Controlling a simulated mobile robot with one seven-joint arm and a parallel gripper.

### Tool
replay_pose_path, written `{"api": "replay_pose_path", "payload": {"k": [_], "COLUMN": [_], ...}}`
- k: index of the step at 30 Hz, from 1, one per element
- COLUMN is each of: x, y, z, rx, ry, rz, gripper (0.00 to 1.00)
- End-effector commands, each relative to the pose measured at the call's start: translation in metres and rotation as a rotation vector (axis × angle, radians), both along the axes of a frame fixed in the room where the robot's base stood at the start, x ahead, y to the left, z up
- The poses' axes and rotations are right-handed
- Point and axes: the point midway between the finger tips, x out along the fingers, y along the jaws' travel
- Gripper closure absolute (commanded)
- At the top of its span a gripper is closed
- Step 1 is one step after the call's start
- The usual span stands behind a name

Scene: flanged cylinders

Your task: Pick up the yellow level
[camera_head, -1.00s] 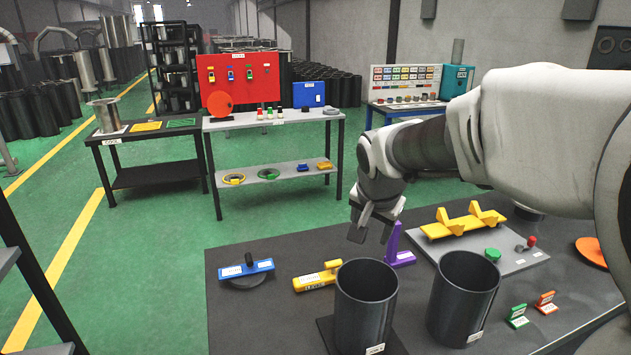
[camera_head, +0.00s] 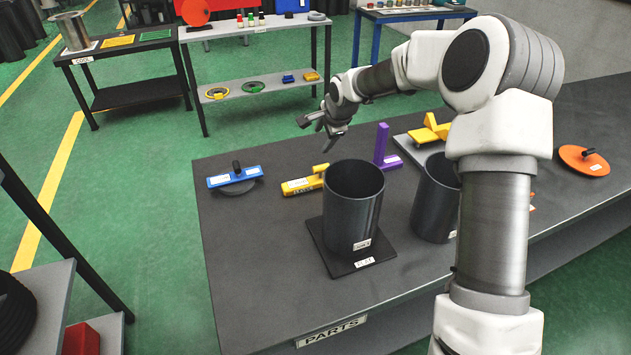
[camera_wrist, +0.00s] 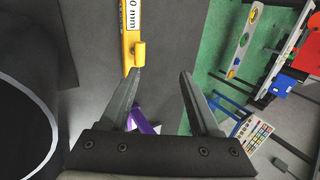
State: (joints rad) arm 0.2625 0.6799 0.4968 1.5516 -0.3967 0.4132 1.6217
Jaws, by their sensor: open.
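The yellow level (camera_head: 303,184) lies on the dark table, just left of the nearer black cylinder. It has a white label and a raised yellow knob at its right end. In the wrist view the level (camera_wrist: 130,38) shows at the top, left of centre, with its knob near the left fingertip. My gripper (camera_head: 323,128) is above the table, behind the level and a little to its right. In the wrist view my gripper (camera_wrist: 160,75) has its two fingers apart with nothing held between them. The level lies outside the gap between the fingers.
A black cylinder (camera_head: 352,212) on a dark plate stands close to the level, with another cylinder (camera_head: 432,203) to its right. A purple bracket (camera_head: 381,148) stands behind. The table's front left is clear.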

Motion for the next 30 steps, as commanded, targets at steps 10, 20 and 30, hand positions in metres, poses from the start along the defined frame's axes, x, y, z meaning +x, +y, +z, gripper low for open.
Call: {"api": "replay_pose_path", "payload": {"k": [10,20,30], "x": [-0.001,0.009,0.029], "y": [0.001,0.003,0.010], "z": [-0.068,-0.093,-0.125], "rx": [0.000,0.001,0.001], "ry": [0.005,0.002,0.002], "rz": [0.001,0.000,0.000], "gripper": [0.36,0.36,0.36]}}
